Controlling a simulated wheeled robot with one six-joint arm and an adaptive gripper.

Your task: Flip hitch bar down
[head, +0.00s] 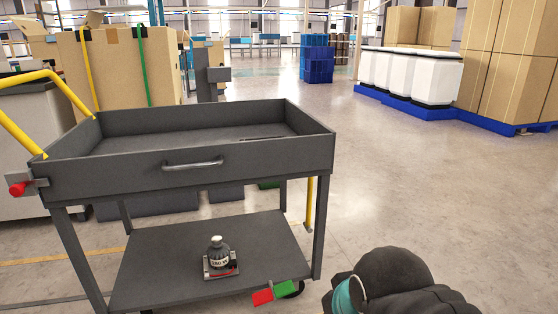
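A dark grey cart (180,178) with an upper tray and a lower shelf stands left of centre. A yellow bar (310,203) stands upright at its right end, partly hidden behind a front leg; it is probably the hitch bar. Red (262,297) and green (286,288) pedals sit at the lower shelf's front right edge. Part of my arm, dark with a teal ring, shows at the bottom right, apart from the cart. My gripper's fingers are not in view.
A yellow handle (50,75) and a red knob (17,189) are at the cart's left end. A small dark bottle (217,258) stands on the lower shelf. Floor right of the cart is clear. White bins (430,78) and boxes (515,65) stand on blue pallets behind.

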